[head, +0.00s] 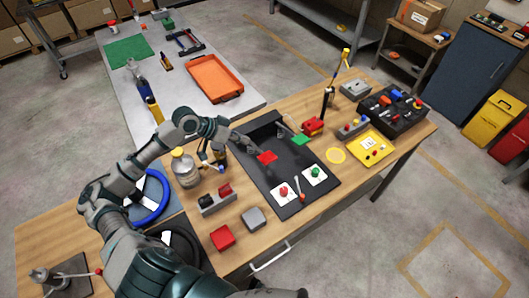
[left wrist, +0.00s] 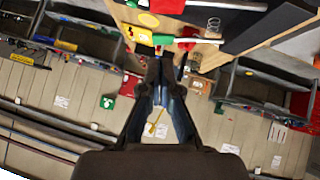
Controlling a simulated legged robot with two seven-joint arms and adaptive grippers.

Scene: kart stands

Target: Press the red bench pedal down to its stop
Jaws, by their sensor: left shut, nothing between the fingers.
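The red bench pedal (head: 267,157) is a small red pad on the black panel of the wooden bench. A similar green pedal (head: 301,139) sits to its right. My left gripper (head: 257,148) is shut and empty, just above and left of the red pad in the head view; I cannot tell whether it touches it. In the left wrist view the shut fingers (left wrist: 168,64) point towards the bench edge, with a red pad (left wrist: 168,5) and a green pad (left wrist: 163,38) beyond them. My right gripper is not in view.
On the panel's near end are white plates with a red button (head: 284,191) and a green button (head: 315,172), and a lever (head: 299,188). A glass jar (head: 186,168) and a switch box (head: 216,199) stand left of the panel. A black tray (head: 393,108) is far right.

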